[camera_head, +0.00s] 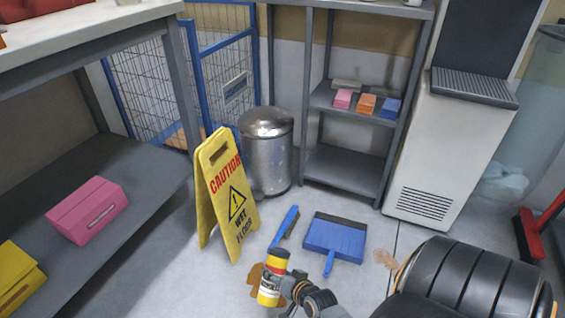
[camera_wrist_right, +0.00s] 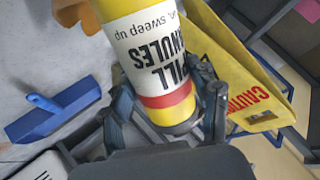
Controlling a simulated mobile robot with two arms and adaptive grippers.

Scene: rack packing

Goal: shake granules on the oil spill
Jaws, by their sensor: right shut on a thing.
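The spill granules canister (camera_head: 268,291), yellow with a white label and a red band, is held in my right gripper (camera_head: 290,287). In the right wrist view the gripper's fingers close around the canister (camera_wrist_right: 155,60) on both sides, and its label reads upside down. A brown oil spill (camera_head: 286,284) lies on the floor, partly hidden behind the canister and gripper in the head view. A brown patch also shows in the right wrist view (camera_wrist_right: 80,14), beside the canister's far end. My left gripper is not in view.
A blue dustpan (camera_head: 335,238) and blue brush (camera_head: 284,226) lie on the floor beyond the spill. A yellow caution sign (camera_head: 226,195) stands to the left, before a metal bin (camera_head: 266,150). Another brown patch (camera_head: 386,259) lies right of the dustpan. A shelf rack (camera_head: 345,165) stands behind.

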